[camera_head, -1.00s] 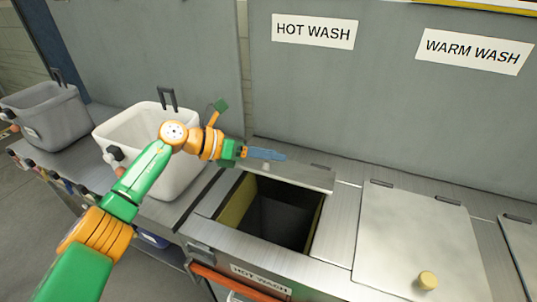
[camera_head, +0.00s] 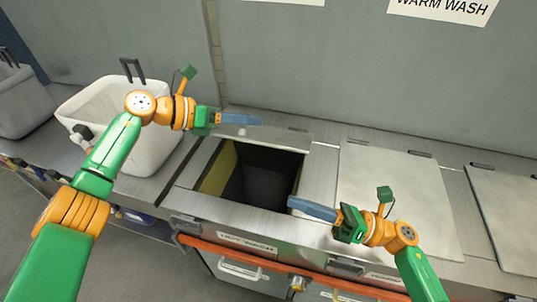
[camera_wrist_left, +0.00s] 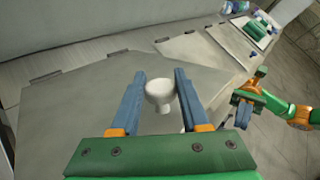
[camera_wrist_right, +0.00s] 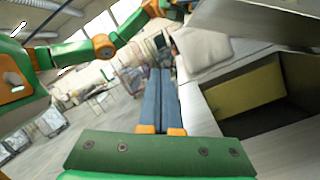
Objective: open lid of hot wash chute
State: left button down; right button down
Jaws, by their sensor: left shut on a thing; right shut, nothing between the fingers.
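The hot wash chute (camera_head: 212,212) has a dark square opening with yellowish inner walls. Its grey metal lid (camera_head: 285,136) is raised and tilted at the back of the opening, seen nearly edge-on in the head view. My left gripper (camera_head: 258,120) is at the lid. In the left wrist view, the pale round knob (camera_wrist_left: 160,92) of the lid sits between its fingers (camera_wrist_left: 160,75), which are shut on it. My right gripper (camera_head: 290,202) is shut and empty near the opening's front right corner. The right wrist view shows the raised lid (camera_wrist_right: 255,20) above the opening.
The shut warm wash lid (camera_head: 390,190) lies right of the opening, partly behind my right gripper. A white bin (camera_head: 150,150) stands left on the counter. An orange rail (camera_head: 290,265) runs along the front. A grey wall (camera_head: 350,80) rises behind.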

aim_at(271, 143)
jog(key=w+a+r+m+t, duration=0.1)
jog(key=w+a+r, duration=0.1)
jog(key=w+a, duration=0.1)
jog(key=w+a+r+m+t+h, duration=0.1)
jog(key=w+a, duration=0.2)
jog(key=w, duration=0.3)
jog(key=shift+w+r, duration=0.3)
jog(key=shift+r, duration=0.05)
jog(key=shift+w+d+r, duration=0.2)
jog(key=shift+w+r, duration=0.3)
jog(key=shift+r, duration=0.3)
pick_arm(q)
jog(key=shift+d+f, duration=0.1)
jog(key=shift+f, duration=0.15)
pick_arm(e)
jog(key=shift+w+d+r+t, duration=0.1)
jog(key=shift+w+r+t, duration=0.1)
jog(key=shift+t, duration=0.2)
pick_arm(q)
jog(key=shift+c, duration=2)
grip_release()
